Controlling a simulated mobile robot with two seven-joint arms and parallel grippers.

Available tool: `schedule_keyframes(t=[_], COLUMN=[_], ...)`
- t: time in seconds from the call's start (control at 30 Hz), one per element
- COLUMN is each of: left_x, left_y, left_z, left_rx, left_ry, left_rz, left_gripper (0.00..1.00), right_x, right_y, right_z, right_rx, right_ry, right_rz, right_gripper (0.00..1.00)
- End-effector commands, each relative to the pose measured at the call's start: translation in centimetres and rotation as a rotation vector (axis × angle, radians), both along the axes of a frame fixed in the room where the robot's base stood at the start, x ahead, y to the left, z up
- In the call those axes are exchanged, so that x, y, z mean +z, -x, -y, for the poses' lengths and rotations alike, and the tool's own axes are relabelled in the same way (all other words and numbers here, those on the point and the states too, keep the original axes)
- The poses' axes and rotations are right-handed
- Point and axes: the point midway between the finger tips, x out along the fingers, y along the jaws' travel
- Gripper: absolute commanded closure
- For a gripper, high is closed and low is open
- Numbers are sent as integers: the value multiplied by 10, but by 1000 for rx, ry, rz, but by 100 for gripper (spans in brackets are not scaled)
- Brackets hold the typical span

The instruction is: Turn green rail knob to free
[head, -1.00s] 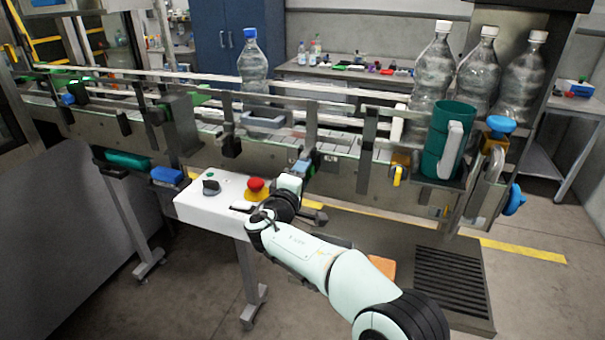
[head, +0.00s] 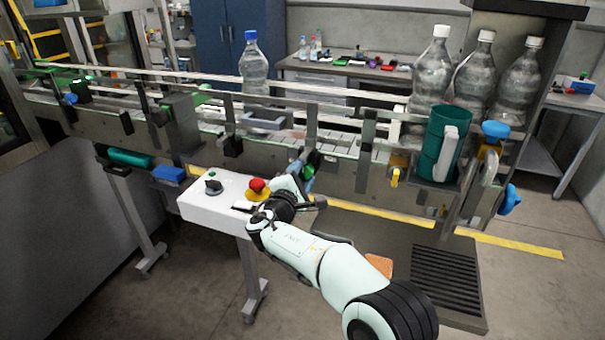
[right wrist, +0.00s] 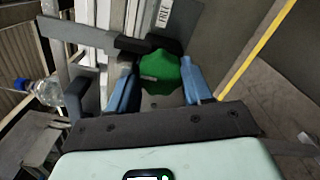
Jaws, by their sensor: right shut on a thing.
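The green rail knob (right wrist: 160,72) sits between the two blue fingers of my right gripper (right wrist: 160,88) in the right wrist view. The fingers are closed on its sides. A label reading FREE (right wrist: 163,14) shows just beyond the knob. In the head view a small part of the green knob (head: 309,171) shows at the front side of the conveyor, with my right gripper (head: 303,174) at it. My wrist hides part of the gripper there. My left gripper is not in view.
A white control box (head: 215,205) with a red stop button (head: 258,185) stands close left of my right wrist. A blue-capped bottle (head: 252,68) stands on the conveyor.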

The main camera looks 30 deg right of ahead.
Motion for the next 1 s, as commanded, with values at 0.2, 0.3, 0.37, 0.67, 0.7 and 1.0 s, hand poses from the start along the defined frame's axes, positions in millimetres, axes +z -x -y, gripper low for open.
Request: schedule_keyframes(t=[0.2, 0.3, 0.37, 0.67, 0.7, 1.0], left_x=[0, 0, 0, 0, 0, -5], left_y=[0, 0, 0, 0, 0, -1], left_z=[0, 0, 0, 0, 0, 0], left_rx=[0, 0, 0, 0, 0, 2], left_ry=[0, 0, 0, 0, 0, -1], left_rz=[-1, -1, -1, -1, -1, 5], left_gripper=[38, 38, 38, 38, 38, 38], right_x=[-1, -1, -1, -1, 0, -1], right_y=[0, 0, 0, 0, 0, 19], right_z=[-1, -1, -1, 0, 0, -25], right_rx=[2, 2, 2, 1, 1, 6], right_ry=[6, 6, 6, 5, 4, 3], right_rz=[-8, -8, -8, -6, -6, -6], right_gripper=[81, 81, 81, 25, 25, 25])
